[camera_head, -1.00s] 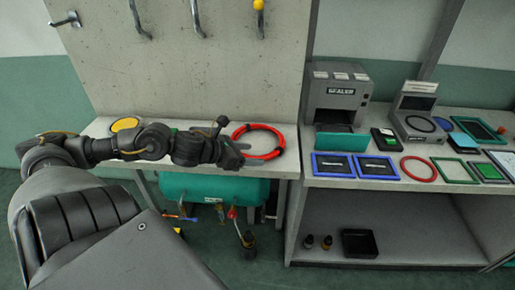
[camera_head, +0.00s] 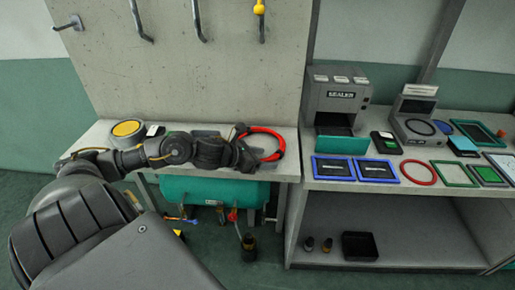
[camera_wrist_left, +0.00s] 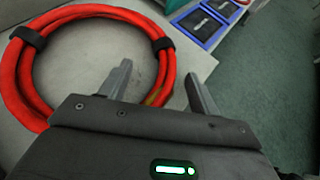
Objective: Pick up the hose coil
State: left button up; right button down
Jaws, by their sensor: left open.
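The hose coil (camera_head: 268,130) is a red ring of hose with black bands, lying on the light bench at the foot of the grey panel. My left gripper (camera_head: 252,160) is at its left side in the head view and covers part of it. In the left wrist view the coil (camera_wrist_left: 88,13) fills the upper left. My left gripper (camera_wrist_left: 158,70) is open there, and the coil's near right strand shows between its two fingers. I cannot tell whether the fingers touch the hose. My right gripper is not in view.
A yellow-topped round part (camera_head: 127,129) stands on the bench to the left. Hooks (camera_head: 197,20) stick out of the panel above. The right bench holds a sealer machine (camera_head: 340,97), blue frames (camera_head: 333,168) and a thin red ring (camera_head: 418,172). A teal tank (camera_head: 205,189) is below.

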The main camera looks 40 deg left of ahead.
pick_arm(q)
jog(key=shift+w+d+f, duration=0.1)
jog(key=shift+w+f, duration=0.05)
jog(key=shift+w, duration=0.1)
jog(key=c, duration=1.2)
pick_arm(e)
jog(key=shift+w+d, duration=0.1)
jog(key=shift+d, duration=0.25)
pick_arm(q)
jog(key=shift+c, duration=0.2)
